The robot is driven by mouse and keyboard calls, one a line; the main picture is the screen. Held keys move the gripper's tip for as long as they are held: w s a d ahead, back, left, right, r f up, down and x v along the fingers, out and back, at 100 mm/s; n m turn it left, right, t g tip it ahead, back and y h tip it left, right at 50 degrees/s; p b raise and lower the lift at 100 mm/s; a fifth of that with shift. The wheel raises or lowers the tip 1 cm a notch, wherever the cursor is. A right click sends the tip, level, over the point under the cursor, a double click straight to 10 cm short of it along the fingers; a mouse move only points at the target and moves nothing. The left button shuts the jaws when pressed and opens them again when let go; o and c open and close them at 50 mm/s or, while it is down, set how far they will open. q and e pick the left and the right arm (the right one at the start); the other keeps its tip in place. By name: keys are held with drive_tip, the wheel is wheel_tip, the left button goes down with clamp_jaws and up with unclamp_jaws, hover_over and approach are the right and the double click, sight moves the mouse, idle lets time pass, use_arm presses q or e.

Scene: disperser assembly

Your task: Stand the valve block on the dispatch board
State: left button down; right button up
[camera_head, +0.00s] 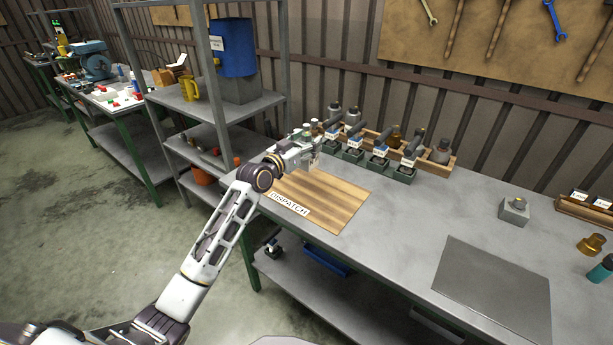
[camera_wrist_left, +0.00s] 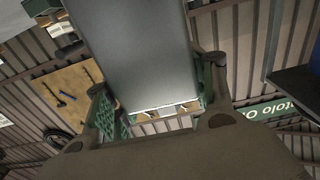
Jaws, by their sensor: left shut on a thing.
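The dispatch board (camera_head: 335,206) is a striped wooden board with a DISPATCH label, lying at the left end of the grey bench. My left gripper (camera_head: 309,155) is at the board's far left corner, shut on a grey block that I take to be the valve block. In the left wrist view the valve block (camera_wrist_left: 140,50) is a large plain grey shape between the two fingers (camera_wrist_left: 160,88). In the head view the gripper hides most of it. I cannot tell whether it touches the board. My right gripper is not in view.
Several dark green stands with blue-marked parts (camera_head: 377,163) and a wooden rack (camera_head: 443,158) stand close behind the board. A grey block with a brass top (camera_head: 514,212) and a grey mat (camera_head: 494,287) are at right. A metal shelf (camera_head: 180,105) rises at left. The bench middle is clear.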

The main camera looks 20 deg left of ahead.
sight(306, 166)
use_arm(q)
wheel_tip(306, 166, down, 3)
drive_tip(key=shift+r, duration=0.15)
drive_tip(key=shift+f, duration=0.55)
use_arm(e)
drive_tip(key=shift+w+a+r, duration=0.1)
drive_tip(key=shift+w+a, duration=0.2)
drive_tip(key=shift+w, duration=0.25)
use_arm(q)
drive_tip(key=shift+f+b, duration=0.4)
drive_tip(key=shift+f, duration=0.2)
wheel_tip(306, 166, down, 3)
drive_tip(key=shift+r, duration=0.1)
drive_tip(key=shift+f+b, duration=0.3)
drive_tip(key=shift+f, duration=0.2)
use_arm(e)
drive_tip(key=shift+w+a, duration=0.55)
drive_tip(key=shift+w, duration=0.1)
